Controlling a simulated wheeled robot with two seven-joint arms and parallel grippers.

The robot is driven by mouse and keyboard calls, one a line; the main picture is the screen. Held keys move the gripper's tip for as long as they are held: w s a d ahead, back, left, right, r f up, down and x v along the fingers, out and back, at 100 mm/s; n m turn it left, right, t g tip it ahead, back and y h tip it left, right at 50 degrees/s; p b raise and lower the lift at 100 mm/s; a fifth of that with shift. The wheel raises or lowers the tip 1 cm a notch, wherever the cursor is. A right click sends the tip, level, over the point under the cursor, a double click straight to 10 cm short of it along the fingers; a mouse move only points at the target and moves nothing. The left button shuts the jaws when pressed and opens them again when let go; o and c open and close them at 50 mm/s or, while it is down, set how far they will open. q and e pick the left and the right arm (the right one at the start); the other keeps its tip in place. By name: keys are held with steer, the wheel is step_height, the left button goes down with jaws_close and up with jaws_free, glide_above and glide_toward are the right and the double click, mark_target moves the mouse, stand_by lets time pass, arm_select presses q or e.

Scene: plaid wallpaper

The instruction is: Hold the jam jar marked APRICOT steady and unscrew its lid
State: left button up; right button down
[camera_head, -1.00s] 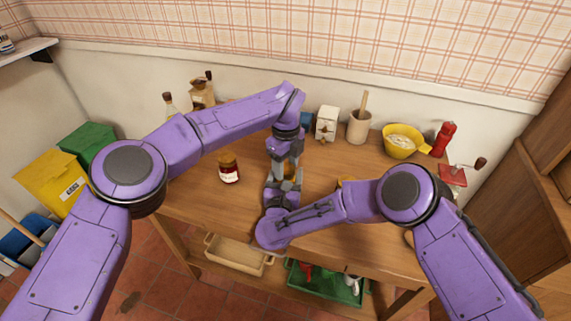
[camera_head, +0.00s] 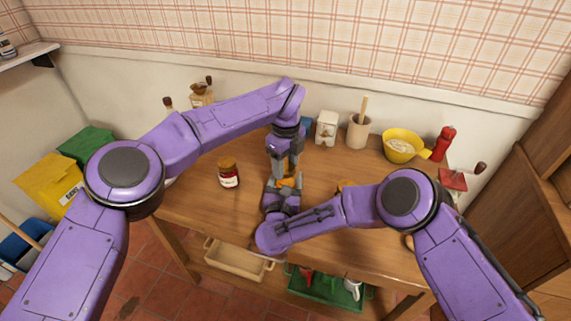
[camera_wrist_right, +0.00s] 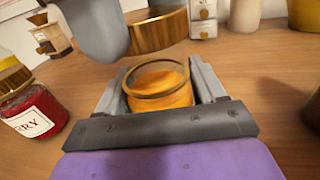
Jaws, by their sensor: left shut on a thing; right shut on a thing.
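The jar of orange jam (camera_wrist_right: 162,92) stands open in the right wrist view, its round glass rim showing and its contents bare. Its label is hidden, so I cannot read APRICOT. My right gripper (camera_head: 284,190) is shut around this jar, one finger on each side. My left gripper (camera_head: 285,166) is just above it, pointing down, shut on the gold lid (camera_wrist_right: 158,32). The lid is clear of the rim, above it in the right wrist view. In the head view, only a little orange of the jar (camera_head: 288,182) shows between the grippers.
A red jam jar with a gold lid (camera_head: 228,173) stands to the left; its label ends in "RRY" in the right wrist view (camera_wrist_right: 33,108). A white box (camera_head: 327,128), utensil crock (camera_head: 358,132), yellow bowl (camera_head: 400,146) and red mill (camera_head: 443,142) stand behind right. The wooden table's (camera_head: 200,205) front left is clear.

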mark_target(286, 168)
arm_select(q)
steer(key=shift+r, duration=2)
arm_select(e)
jaws_free()
